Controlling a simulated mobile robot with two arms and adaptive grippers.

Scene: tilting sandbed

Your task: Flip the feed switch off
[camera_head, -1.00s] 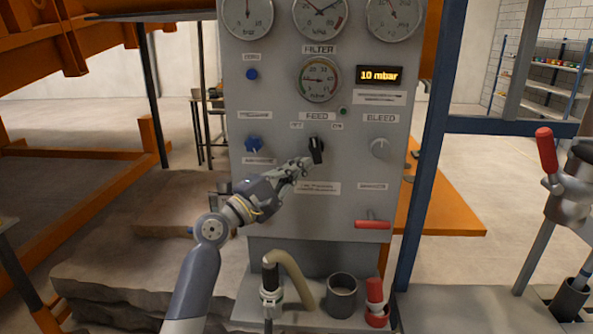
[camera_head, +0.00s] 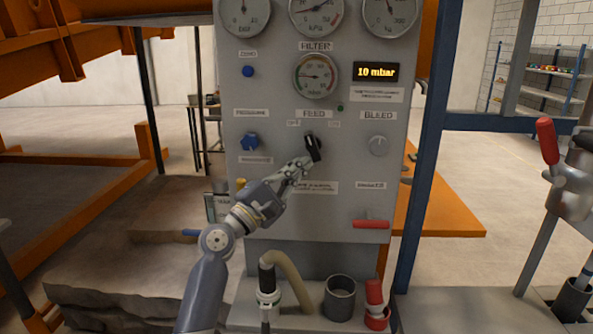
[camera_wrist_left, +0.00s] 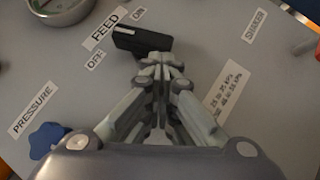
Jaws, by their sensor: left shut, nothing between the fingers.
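The feed switch (camera_head: 313,148) is a black lever knob on the grey panel, below the FEED label. In the head view its top leans slightly left, toward the OFF label (camera_head: 293,123). In the left wrist view the switch (camera_wrist_left: 142,41) points between the OFF label (camera_wrist_left: 95,60) and the ON label (camera_wrist_left: 138,12). My left gripper (camera_head: 304,164) is shut and empty, its fingertips at the lower end of the switch. The fingertips (camera_wrist_left: 160,60) look very close to it; whether they touch I cannot tell. My right gripper is not in view.
A blue pressure knob (camera_head: 250,141) is left of the switch and a grey bleed knob (camera_head: 379,146) right of it. A red shaker handle (camera_head: 371,224) is lower right. A hose (camera_head: 290,268) and a grey cup (camera_head: 340,297) stand below the panel.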

